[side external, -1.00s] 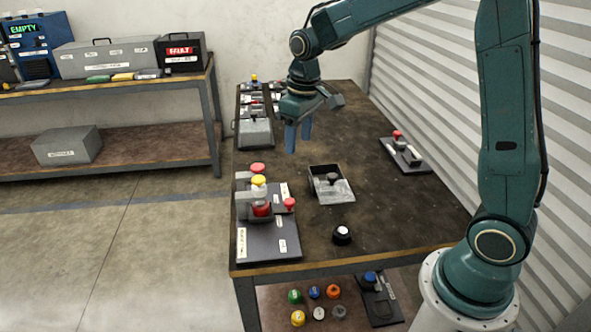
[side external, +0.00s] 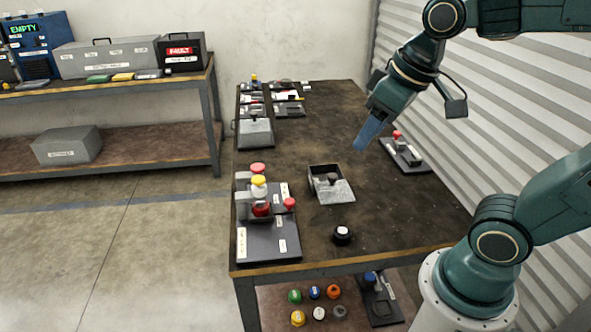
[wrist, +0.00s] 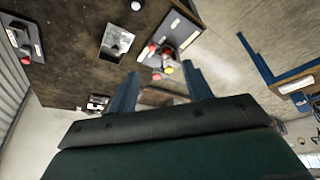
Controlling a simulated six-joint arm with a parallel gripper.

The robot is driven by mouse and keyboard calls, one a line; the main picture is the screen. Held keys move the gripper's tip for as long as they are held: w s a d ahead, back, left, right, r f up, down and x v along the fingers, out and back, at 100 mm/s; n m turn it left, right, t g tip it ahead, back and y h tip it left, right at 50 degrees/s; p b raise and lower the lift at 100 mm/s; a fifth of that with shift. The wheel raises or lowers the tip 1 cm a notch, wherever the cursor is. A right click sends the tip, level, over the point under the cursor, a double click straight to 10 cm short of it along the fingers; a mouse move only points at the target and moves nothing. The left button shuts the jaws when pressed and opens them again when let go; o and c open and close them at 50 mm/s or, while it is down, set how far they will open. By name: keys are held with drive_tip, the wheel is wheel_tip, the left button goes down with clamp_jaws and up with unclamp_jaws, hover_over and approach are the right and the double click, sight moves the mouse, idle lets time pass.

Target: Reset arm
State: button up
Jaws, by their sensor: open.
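My gripper (side external: 366,136) hangs in the air above the right half of the dark worktable (side external: 310,135), left of a small device with a red knob (side external: 405,152). In the wrist view its two blue fingers (wrist: 160,85) stand apart with nothing between them. The gripper is open and empty. It touches nothing that I can see.
A black base with red and yellow knobs (side external: 268,235) stands at the table's front left. An open grey box (side external: 331,186) and a black round knob with a white top (side external: 342,234) are near the middle. Smaller devices line the back left. Corrugated wall (side external: 520,130) at right.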

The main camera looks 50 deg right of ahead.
drive_tip(key=shift+t, duration=0.5)
drive_tip(key=s, duration=0.3)
drive_tip(key=s+f, duration=0.1)
drive_tip(key=s, duration=0.1)
drive_tip(key=shift+s+a, duration=0.3)
drive_tip(key=shift+s, duration=0.05)
drive_tip(key=shift+o, duration=0.4)
idle(0.4)
